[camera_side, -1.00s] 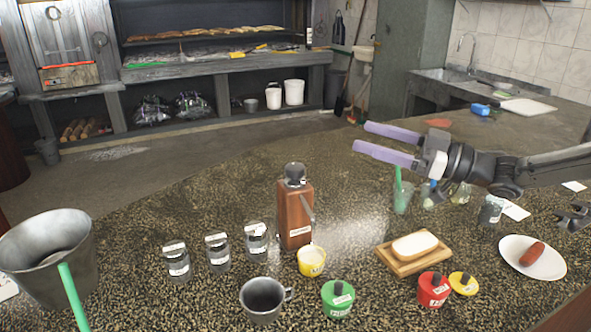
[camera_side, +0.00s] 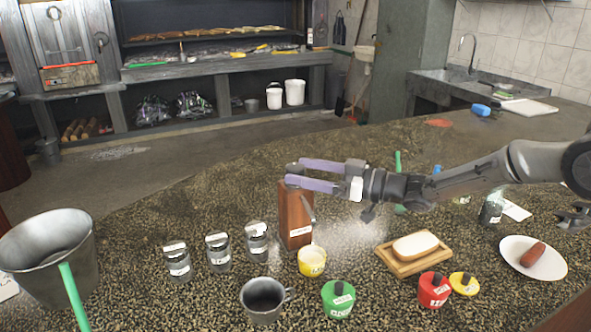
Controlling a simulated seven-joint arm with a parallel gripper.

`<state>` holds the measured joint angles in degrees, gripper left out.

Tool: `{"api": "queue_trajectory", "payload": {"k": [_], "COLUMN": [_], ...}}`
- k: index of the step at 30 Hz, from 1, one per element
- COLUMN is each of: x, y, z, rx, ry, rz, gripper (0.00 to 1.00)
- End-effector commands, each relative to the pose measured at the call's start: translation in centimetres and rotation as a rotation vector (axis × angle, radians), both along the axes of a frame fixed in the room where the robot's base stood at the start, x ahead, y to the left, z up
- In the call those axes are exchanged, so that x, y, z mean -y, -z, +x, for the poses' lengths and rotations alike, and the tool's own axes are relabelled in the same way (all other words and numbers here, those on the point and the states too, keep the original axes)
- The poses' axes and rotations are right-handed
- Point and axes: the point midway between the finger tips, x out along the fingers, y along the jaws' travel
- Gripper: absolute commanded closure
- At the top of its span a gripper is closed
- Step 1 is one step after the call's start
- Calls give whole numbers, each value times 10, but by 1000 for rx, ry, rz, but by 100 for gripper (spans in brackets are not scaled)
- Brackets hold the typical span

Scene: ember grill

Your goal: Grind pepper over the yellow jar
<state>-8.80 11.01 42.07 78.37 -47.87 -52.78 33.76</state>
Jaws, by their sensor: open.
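The pepper grinder (camera_side: 294,216) is a tall brown wooden box with a white label and a side crank. It stands upright on the speckled counter. My gripper (camera_side: 290,174) is open at the top of the grinder, its two purple fingers pointing left. The dark knob on top is mostly hidden by the fingers; I cannot tell whether they touch it. The yellow jar (camera_side: 312,264) stands just in front of the grinder, slightly right, with pale contents at its open top.
Several glass jars (camera_side: 218,254) stand left of the grinder. A metal mug (camera_side: 263,301), green jar (camera_side: 338,300) and red jar (camera_side: 433,291) are in front. A bread board (camera_side: 411,266) and a plate with a sausage (camera_side: 503,250) lie right. A metal bucket (camera_side: 35,280) stands far left.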

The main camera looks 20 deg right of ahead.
Motion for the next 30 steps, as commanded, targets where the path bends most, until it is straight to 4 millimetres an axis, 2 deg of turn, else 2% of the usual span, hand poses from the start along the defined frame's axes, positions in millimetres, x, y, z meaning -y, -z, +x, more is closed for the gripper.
{"api": "queue_trajectory", "payload": {"k": [6,17,30], "x": [-15,-17,-17], "y": [0,0,0], "z": [15,17,17], "rx": [-1,0,0], "ry": [-1,0,0], "rz": [1,0,0], "gripper": [18,20,99]}}
